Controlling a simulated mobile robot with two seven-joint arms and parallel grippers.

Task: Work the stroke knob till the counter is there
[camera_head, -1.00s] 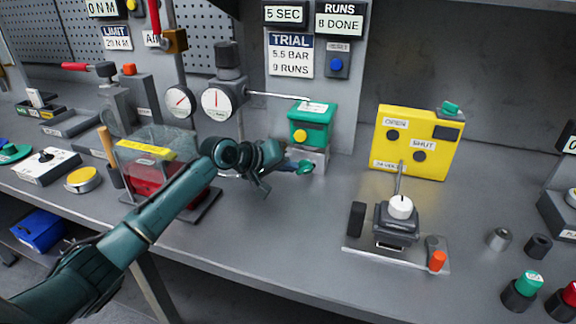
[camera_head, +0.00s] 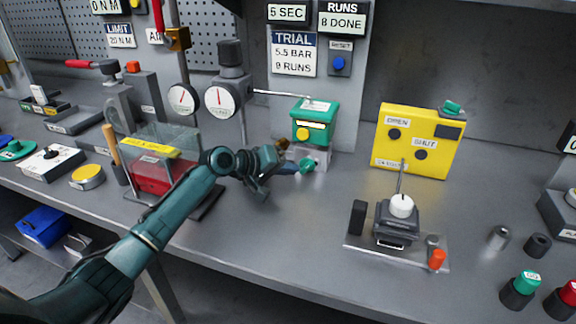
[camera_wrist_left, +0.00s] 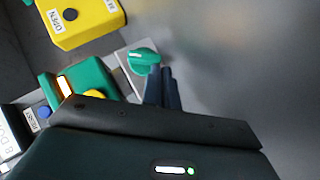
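The RUNS counter (camera_head: 341,21) at the top of the head view reads 8 DONE. The trial card (camera_head: 293,55) reads 5.5 BAR, 9 RUNS. A green knob (camera_head: 306,166) sits on a pale block below a green box (camera_head: 315,118); the wrist view also shows the knob (camera_wrist_left: 145,60), with a white pointer mark. My left gripper (camera_head: 292,168) is at the knob's left side in the head view. In the wrist view its narrow fingers (camera_wrist_left: 162,88) lie close together at the knob's edge; whether they grip it is unclear. My right gripper is out of view.
A yellow OPEN/SHUT box (camera_head: 428,148) and a base plate with a white-topped knob (camera_head: 401,206) stand to the right. A clear-sided box with red inside (camera_head: 150,170) and pressure gauges (camera_head: 219,100) are left of the knob. The front bench between is clear.

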